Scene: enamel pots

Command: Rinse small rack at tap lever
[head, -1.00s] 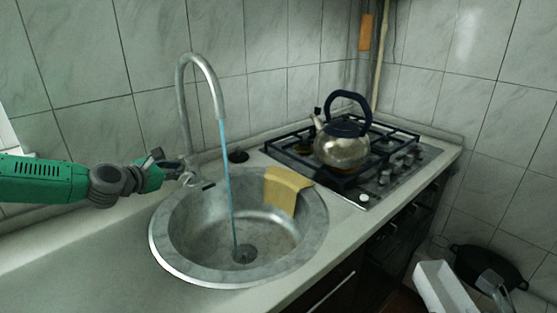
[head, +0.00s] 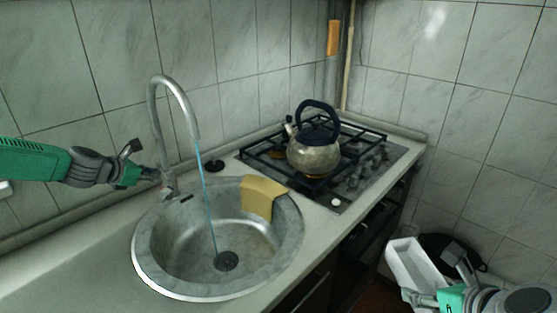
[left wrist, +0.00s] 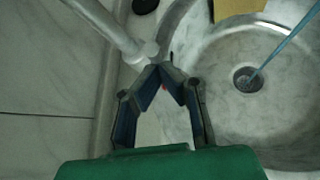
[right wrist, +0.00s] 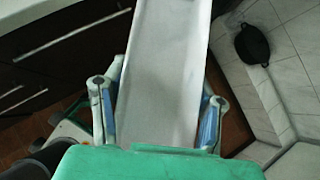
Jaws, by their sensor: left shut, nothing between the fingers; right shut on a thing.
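The small rack (head: 410,262) is a white, shallow, oblong tray at lower right in the head view, off the counter's front. My right gripper (head: 440,292) is shut on it; the right wrist view shows the rack (right wrist: 165,75) between the fingers. The grey tap (head: 157,120) stands behind the sink, and a blue water stream (head: 206,190) runs from its spout to the drain. My left gripper (head: 152,172) is shut and empty beside the tap's base. Its closed tips (left wrist: 160,70) are close to the tap base; contact with the lever cannot be told.
The round metal sink (head: 180,240) has a yellow cloth (head: 262,194) over its rim. A kettle (head: 314,158) stands on the gas hob (head: 362,172). A black pan (right wrist: 252,46) lies low beyond the rack. The counter left of the sink is clear.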

